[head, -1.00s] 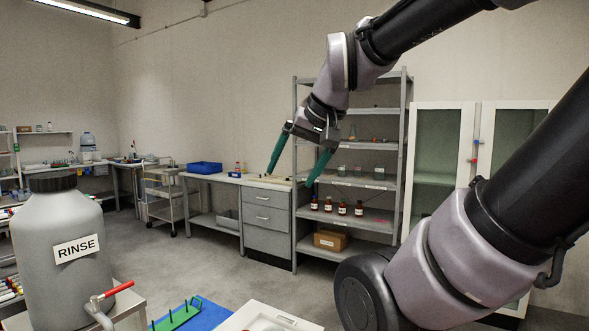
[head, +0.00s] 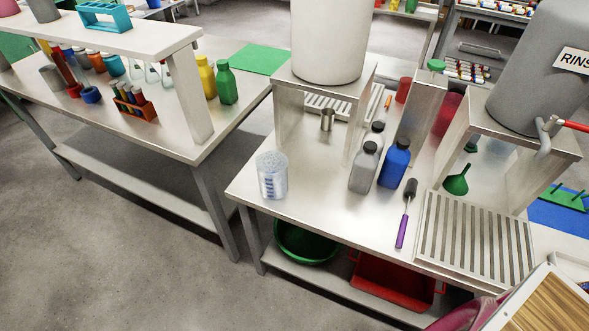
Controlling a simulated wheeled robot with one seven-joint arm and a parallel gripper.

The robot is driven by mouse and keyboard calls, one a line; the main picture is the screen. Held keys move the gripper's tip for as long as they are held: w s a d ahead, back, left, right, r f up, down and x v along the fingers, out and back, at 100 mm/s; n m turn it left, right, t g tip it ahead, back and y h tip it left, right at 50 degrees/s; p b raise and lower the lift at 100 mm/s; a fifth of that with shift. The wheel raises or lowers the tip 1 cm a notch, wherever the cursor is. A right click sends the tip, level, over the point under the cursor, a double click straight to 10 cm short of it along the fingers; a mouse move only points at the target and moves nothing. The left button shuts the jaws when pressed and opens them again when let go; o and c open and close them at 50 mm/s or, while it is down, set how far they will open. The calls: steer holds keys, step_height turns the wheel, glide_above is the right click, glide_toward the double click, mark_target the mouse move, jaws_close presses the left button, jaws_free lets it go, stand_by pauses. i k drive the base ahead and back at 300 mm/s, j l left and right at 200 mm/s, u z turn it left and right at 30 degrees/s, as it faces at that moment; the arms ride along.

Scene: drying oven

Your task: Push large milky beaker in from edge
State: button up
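A large milky beaker (head: 272,176) with blue markings stands upright on the steel table (head: 310,205), close to the table's left front edge in the head view. Its base is near the rim; I cannot tell whether any of it overhangs. My gripper is not in view now, so nothing of mine is seen near the beaker.
Behind the beaker is a stand (head: 285,105) with a big white container. Grey bottles and a blue bottle (head: 395,163) stand to its right, with a purple-handled brush (head: 403,228). A green basin (head: 305,243) and red tray (head: 390,287) sit below. A gap separates the left bench (head: 185,140).

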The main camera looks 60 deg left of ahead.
mark_target(271, 167)
steer(key=u, duration=2.6)
